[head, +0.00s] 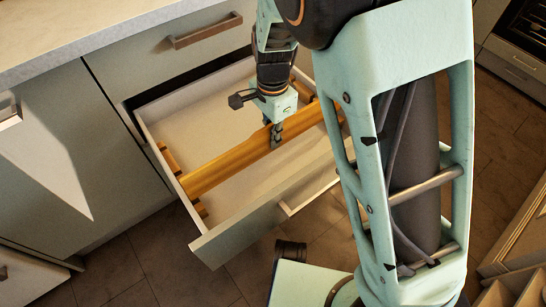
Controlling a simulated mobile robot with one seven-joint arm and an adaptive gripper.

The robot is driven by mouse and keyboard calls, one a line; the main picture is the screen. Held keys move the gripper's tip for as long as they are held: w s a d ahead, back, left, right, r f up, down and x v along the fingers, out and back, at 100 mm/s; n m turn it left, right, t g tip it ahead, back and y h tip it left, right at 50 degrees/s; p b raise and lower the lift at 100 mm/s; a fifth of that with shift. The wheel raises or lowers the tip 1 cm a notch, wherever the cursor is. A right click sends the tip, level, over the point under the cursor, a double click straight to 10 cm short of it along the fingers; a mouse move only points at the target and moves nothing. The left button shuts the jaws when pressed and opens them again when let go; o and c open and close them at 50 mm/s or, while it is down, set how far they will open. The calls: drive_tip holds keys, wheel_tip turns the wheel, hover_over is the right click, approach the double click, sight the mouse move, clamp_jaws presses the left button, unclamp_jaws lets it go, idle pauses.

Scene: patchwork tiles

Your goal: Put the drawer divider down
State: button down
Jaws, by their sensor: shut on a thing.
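The drawer divider (228,164) is a long orange-brown wooden bar in the head view. It lies across the inside of the open drawer (182,115), running from the lower left to the upper right. My gripper (277,138) points down and is shut on the divider near the middle of its visible length. Short wooden pieces (169,158) show at the drawer's left side, by the divider's left end. The right end is partly hidden behind my arm. I cannot tell whether the divider touches the drawer floor.
The drawer front (245,222) stands out over the tiled floor (130,270). A closed drawer with a handle (205,31) and the countertop (80,35) are above and behind. The drawer floor on both sides of the divider looks empty. An oven (522,45) is at the far right.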

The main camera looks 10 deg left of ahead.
wheel_tip(320, 180, down, 6)
drive_tip(key=shift+f+b, duration=0.25)
drive_tip(key=shift+b, duration=0.9)
drive_tip(key=shift+f, duration=0.15)
drive_tip(key=c, duration=2.1)
unclamp_jaws()
wheel_tip(320, 180, up, 12)
drive_tip(key=p, duration=0.5)
drive_tip(key=shift+r, duration=0.2)
